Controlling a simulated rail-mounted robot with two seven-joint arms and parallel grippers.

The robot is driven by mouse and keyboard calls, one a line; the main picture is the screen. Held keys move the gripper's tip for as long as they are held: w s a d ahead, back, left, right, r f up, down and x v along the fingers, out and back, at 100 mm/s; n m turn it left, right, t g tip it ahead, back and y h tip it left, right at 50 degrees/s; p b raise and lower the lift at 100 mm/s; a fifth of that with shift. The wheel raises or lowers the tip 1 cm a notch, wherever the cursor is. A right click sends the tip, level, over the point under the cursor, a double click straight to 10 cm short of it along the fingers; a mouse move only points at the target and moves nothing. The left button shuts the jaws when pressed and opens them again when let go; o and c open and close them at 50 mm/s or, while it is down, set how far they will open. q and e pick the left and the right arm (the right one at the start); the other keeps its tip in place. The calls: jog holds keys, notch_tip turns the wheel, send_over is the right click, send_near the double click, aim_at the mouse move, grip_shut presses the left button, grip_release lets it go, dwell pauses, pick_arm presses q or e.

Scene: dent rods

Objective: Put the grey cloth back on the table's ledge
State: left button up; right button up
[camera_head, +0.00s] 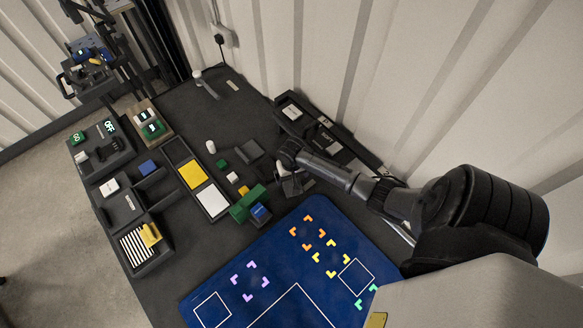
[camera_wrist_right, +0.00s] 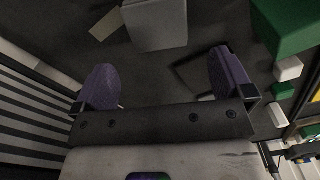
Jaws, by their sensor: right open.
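My right gripper (camera_head: 287,168) reaches in from the right and points down over the dark table. In the right wrist view its two purple-padded fingers (camera_wrist_right: 165,82) are wide apart with nothing held between them. A light grey piece (camera_head: 292,187) lies just below the gripper. In the right wrist view a pale grey piece (camera_wrist_right: 156,24) lies beyond the fingertips, apart from them. It may be the grey cloth, but I cannot tell for sure. The dark ledge-like tray (camera_head: 350,150) runs along the wall behind the arm, which partly hides it. My left gripper is not in view.
A green block (camera_head: 247,204) with a blue block (camera_head: 260,212) stands left of the gripper. A blue mat (camera_head: 240,285) with coloured corner marks covers the front. Dark trays with yellow (camera_head: 192,174) and white (camera_head: 212,200) panels lie to the left. The back-left tabletop is mostly clear.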

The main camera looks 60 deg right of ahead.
aim_at(291, 183)
notch_tip(291, 183, up, 5)
jog(key=s+a+r+n+t, duration=0.1)
jog(key=s+a+n, duration=0.25)
jog(key=a, duration=0.35)
jog(key=s+a+r+n, duration=0.1)
jog(key=s+a+n, duration=0.25)
jog(key=a, duration=0.25)
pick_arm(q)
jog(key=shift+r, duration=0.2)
pick_arm(e)
jog(key=s+a+r+n+t, duration=0.2)
jog(key=s+a+r+n, duration=0.1)
jog(key=s+a+r, duration=0.6)
jog(key=shift+s+a+n+t, duration=0.3)
jog(key=shift+s+a+n, duration=0.1)
jog(key=shift+s, duration=0.1)
jog(key=shift+r, duration=0.1)
